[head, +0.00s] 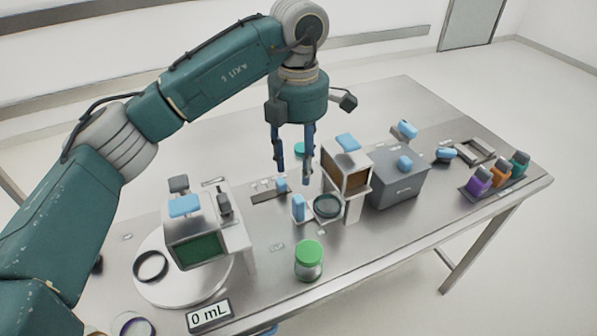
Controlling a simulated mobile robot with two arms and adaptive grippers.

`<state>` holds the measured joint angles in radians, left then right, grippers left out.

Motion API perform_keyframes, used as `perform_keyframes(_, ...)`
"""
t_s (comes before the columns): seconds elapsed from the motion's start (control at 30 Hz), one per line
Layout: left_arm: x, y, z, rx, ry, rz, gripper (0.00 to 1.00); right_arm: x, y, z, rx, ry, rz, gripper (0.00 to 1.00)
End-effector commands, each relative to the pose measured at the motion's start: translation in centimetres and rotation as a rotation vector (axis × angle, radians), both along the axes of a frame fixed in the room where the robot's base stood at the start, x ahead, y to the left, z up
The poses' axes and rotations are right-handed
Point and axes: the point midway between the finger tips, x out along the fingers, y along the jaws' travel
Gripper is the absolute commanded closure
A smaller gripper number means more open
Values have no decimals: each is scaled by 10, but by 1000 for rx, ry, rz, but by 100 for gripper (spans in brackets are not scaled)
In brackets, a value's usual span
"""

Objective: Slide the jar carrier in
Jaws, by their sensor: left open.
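What looks like the jar carrier, a small pale piece with a blue upright handle (299,208) and a dark round ring (327,206), sits on the metal table by the front of a white housing with a brown window (344,170). A clear jar with a green lid (309,258) stands upright on the table in front of it, apart from it. My left gripper (293,168) points down with its fingers apart, empty, above and behind the blue handle in the picture. I cannot tell how high it is. My right gripper is not in view.
A white device with a green screen (197,249) stands at left, beside a "0 mL" display (209,316). A grey box (397,178) stands right of the housing. A rack of purple, orange and teal bottles (498,176) is at far right. The front right tabletop is clear.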

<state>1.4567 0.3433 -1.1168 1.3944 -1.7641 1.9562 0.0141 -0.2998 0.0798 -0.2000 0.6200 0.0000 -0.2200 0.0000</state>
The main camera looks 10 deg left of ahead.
Motion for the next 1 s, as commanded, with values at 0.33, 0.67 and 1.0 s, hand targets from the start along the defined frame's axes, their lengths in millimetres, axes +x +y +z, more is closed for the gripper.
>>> perform_keyframes(0.33,0,2,1,-4,-1,1,72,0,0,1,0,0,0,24)
perform_keyframes(0.67,-40,63,-2,-157,-87,7,100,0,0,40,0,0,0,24)
perform_keyframes(1.0,-68,80,-9,-205,-133,-2,100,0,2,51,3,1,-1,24)
